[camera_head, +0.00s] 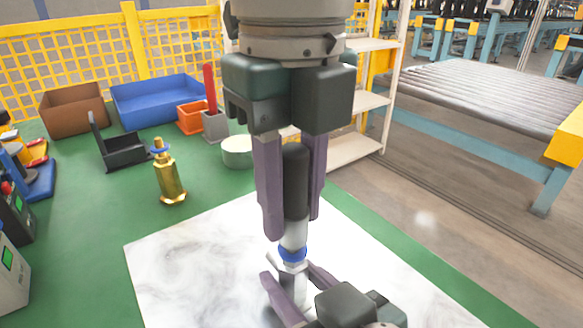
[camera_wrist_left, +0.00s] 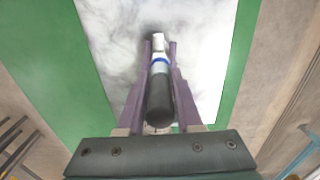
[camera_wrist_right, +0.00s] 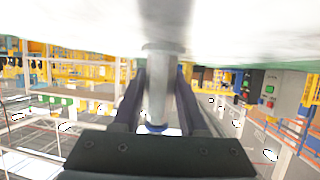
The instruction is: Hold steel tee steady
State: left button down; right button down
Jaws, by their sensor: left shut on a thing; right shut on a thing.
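A black cylinder (camera_head: 295,180) stands upright over the white mat. A silver collar and a blue ring (camera_head: 293,253) are at its lower end. The silver steel tee (camera_head: 289,284) is below the ring, partly hidden by my right gripper. My left gripper (camera_head: 294,224) comes down from above and is shut on the black cylinder. The left wrist view shows the cylinder (camera_wrist_left: 159,105) in line with the ring. My right gripper (camera_head: 289,272) is low over the mat, shut on the tee. The tee (camera_wrist_right: 159,85) also shows between its fingers in the right wrist view.
The white marbled mat (camera_head: 180,260) lies on a green surface. A brass fitting (camera_head: 168,175) stands to the left. Behind are a black holder (camera_head: 122,152), a brown bin (camera_head: 75,112), a blue bin (camera_head: 160,98), an orange bin (camera_head: 192,118) and a round pale tub (camera_head: 238,152).

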aim_at(292, 146)
pick_arm(q)
jog(key=shift+f, duration=0.75)
jog(key=c, duration=0.5)
grip_release()
notch_tip(292, 146, up, 12)
jog(key=shift+r, duration=0.1)
pick_arm(e)
jog(key=shift+c, duration=1.8)
grip_release()
